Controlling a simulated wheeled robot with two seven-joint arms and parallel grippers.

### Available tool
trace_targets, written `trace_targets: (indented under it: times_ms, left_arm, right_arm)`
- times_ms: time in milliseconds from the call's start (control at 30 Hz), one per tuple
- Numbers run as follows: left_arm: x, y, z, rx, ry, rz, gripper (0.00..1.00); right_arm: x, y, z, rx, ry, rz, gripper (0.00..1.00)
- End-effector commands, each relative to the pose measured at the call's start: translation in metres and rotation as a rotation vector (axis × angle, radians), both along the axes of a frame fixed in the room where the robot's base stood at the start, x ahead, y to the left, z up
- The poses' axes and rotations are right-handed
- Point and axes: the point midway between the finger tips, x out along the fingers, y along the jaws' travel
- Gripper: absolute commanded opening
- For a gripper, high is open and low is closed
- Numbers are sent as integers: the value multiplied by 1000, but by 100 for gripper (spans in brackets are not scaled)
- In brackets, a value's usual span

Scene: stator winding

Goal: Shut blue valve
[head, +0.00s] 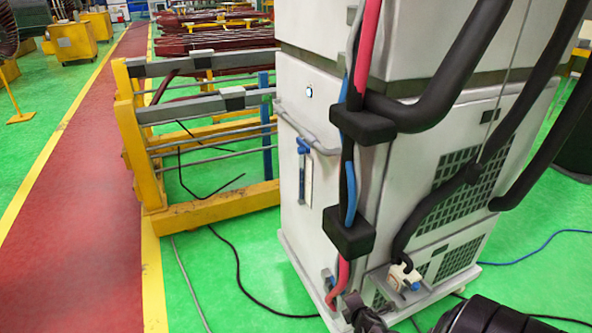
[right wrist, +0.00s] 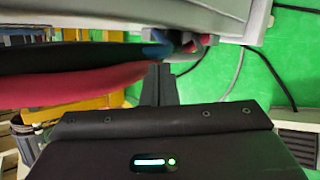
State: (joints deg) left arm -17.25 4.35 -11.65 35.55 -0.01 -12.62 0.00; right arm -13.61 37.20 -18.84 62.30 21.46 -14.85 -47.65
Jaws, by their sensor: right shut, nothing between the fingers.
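A white machine cabinet (head: 310,95) stands at the centre right of the head view. Near its foot, small blue fittings (head: 328,279) sit where a red hose (head: 340,285) meets the cabinet. Another pale fitting with blue on it (head: 404,277) sits on a low ledge to their right. I cannot tell which is the blue valve. My right gripper (head: 362,313) is at the bottom, close to these low fittings. In the right wrist view its fingers (right wrist: 158,84) are together and empty, just below a blue piece (right wrist: 154,50). My left gripper is out of view.
Thick black hoses (head: 440,85) run down the cabinet's front and side, close to my right arm. A yellow-framed rack (head: 130,135) stands to the left. Cables lie on the green floor (head: 250,250). A red walkway (head: 70,200) is clear at far left.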

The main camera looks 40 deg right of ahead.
Motion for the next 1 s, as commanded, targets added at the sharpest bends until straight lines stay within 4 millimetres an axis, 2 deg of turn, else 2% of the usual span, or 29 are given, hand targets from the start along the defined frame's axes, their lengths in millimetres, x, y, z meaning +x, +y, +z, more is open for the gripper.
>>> trace_targets:
  times_ms: [33, 100, 167, 200, 300, 400, 500, 600, 700, 833, 1000]
  left_arm:
    - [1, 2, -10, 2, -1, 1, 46]
    - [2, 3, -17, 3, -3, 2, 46]
    - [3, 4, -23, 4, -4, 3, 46]
    - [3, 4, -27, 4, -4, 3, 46]
    - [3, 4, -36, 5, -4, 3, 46]
    - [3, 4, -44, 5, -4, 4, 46]
    - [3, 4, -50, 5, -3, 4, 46]
    - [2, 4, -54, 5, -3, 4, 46]
    - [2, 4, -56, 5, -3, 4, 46]
    - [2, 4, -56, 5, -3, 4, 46]
    - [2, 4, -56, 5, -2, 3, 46]
  right_arm:
    - [26, -16, 28, -113, -20, 80, 0]
    - [57, -30, 71, -268, -39, 179, 0]
    - [80, -37, 107, -404, -50, 257, 0]
    - [94, -40, 132, -495, -57, 306, 0]
    - [122, -39, 191, -718, -68, 411, 0]
    - [141, -29, 243, -921, -71, 494, 0]
    - [152, -18, 283, -1087, -70, 551, 0]
    - [158, -7, 310, -1206, -66, 587, 0]
    - [160, 0, 326, -1278, -63, 604, 0]
    - [161, 4, 334, -1313, -60, 612, 0]
    - [161, 4, 335, -1315, -60, 612, 0]
